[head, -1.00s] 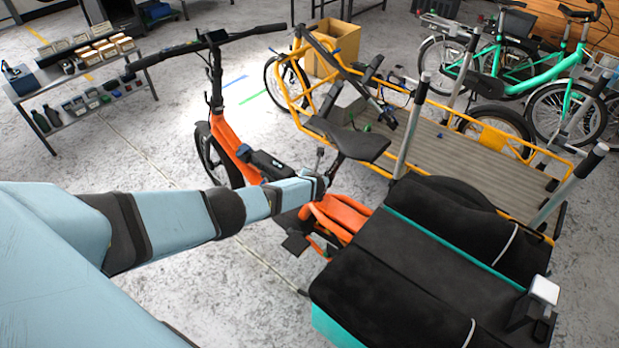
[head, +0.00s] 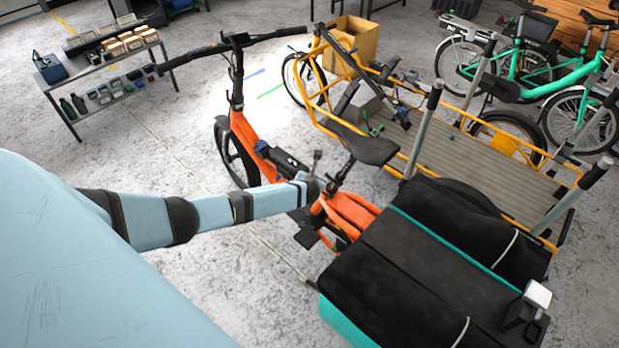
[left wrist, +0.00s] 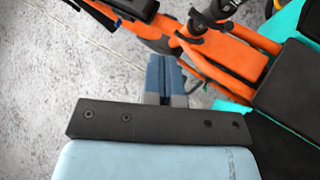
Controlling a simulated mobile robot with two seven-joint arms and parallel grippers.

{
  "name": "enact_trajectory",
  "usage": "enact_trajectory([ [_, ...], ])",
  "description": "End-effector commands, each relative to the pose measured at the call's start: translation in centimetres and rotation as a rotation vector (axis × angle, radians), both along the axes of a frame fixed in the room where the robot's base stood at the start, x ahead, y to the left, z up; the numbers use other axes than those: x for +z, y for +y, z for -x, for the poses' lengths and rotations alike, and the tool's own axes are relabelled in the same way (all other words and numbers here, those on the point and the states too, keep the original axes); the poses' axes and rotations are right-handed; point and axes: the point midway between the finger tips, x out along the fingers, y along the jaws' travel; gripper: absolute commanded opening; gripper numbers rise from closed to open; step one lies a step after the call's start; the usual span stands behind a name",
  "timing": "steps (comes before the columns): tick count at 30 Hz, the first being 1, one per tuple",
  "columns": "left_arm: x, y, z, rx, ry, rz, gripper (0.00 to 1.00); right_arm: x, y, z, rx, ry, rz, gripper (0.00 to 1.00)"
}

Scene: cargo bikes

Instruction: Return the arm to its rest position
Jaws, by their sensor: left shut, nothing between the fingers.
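My left arm reaches in from the left in the head view. Its gripper (head: 314,184) is beside the orange cargo bike (head: 243,136), just below the black saddle (head: 362,146). In the left wrist view my left gripper (left wrist: 165,80) is shut and empty, over the grey floor beside the bike's orange frame (left wrist: 222,58). The head view does not make clear whether the gripper touches the bike. My right gripper is not in view.
A teal cargo box with black covers (head: 420,265) is at the bike's rear. A yellow cargo bike with a grey deck (head: 490,165) stands behind it. Green bikes (head: 535,80) are at upper right. A shelf (head: 110,75) is at upper left. Floor at left is clear.

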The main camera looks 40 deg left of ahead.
Motion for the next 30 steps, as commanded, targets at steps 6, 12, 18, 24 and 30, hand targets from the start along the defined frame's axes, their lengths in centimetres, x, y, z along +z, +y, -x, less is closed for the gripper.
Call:
enact_trajectory([
  [6, 0.7, -0.1, 0.8, -0.001, 0.001, -0.001, 0.00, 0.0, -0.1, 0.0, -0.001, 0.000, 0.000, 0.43],
  [12, 0.7, -0.2, 0.9, 0.000, 0.001, 0.003, 0.00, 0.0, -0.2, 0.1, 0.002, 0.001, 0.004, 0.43],
  [18, -1.7, -5.1, 4.4, 0.072, -0.039, 0.240, 0.00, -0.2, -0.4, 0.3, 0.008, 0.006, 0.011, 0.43],
  [24, -4.0, -15.9, 14.0, 0.387, -0.122, 0.896, 0.00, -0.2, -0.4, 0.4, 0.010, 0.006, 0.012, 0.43],
  [30, -1.4, -22.6, 23.4, 0.881, -0.183, 1.561, 0.00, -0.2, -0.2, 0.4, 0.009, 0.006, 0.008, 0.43],
])
